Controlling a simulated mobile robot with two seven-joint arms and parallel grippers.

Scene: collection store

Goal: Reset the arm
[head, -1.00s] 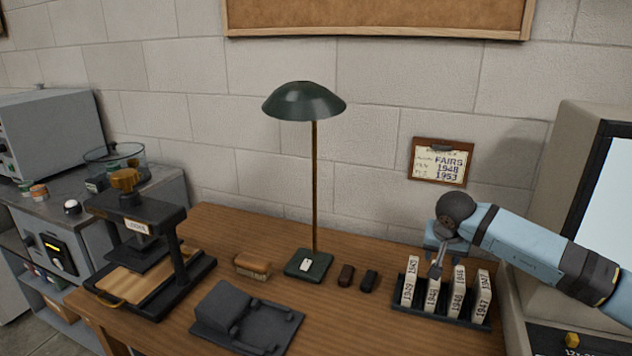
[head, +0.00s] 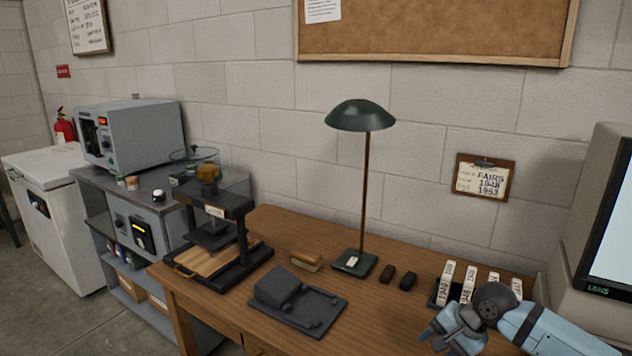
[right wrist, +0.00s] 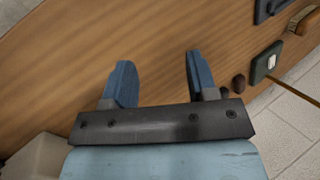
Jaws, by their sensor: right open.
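My right arm comes in from the right in the head view. Its gripper (head: 440,338) hangs over the front right of the wooden desk, in front of the black rack. In the right wrist view the two blue fingers of the right gripper (right wrist: 160,82) stand apart with nothing between them, above bare wood. The black rack (head: 434,292) holds several upright white year-labelled blocks (head: 446,282); my arm partly hides it. My left gripper is not in view.
On the desk (head: 290,222) stand a green lamp (head: 364,190), a brush (head: 305,261), two small dark blocks (head: 387,273), a black device (head: 297,300) and a press (head: 215,235). A monitor (head: 606,220) stands at the right. A clipboard (head: 482,178) hangs on the wall.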

